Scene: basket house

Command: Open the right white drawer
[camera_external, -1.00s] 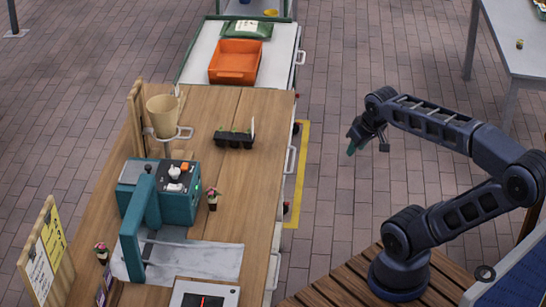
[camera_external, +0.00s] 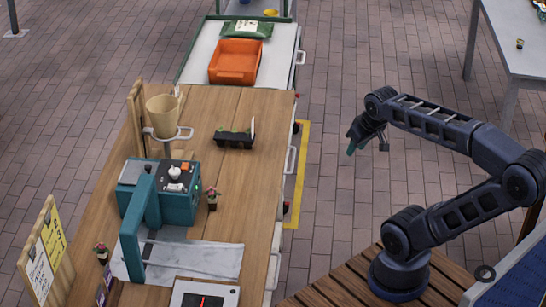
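The wooden counter (camera_external: 262,110) has white drawer handles on its side facing my arm. One handle (camera_external: 290,160) is at the middle of that side and another handle (camera_external: 274,270) is near the bottom. The drawer fronts are seen almost edge-on, and no drawer visibly stands out. I cannot tell for sure which is the right drawer. My gripper (camera_external: 366,149) hangs over the floor to the right of the middle handle, clear of it, with its tip pointing down. It holds nothing visible. Its fingers are too small to read.
A yellow floor strip (camera_external: 301,175) runs along the counter. Open floor (camera_external: 335,215) lies between counter and arm. On the counter are a teal machine (camera_external: 180,205), a black tray (camera_external: 234,139) and small potted plants. An orange bin (camera_external: 235,62) sits on the white unit behind.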

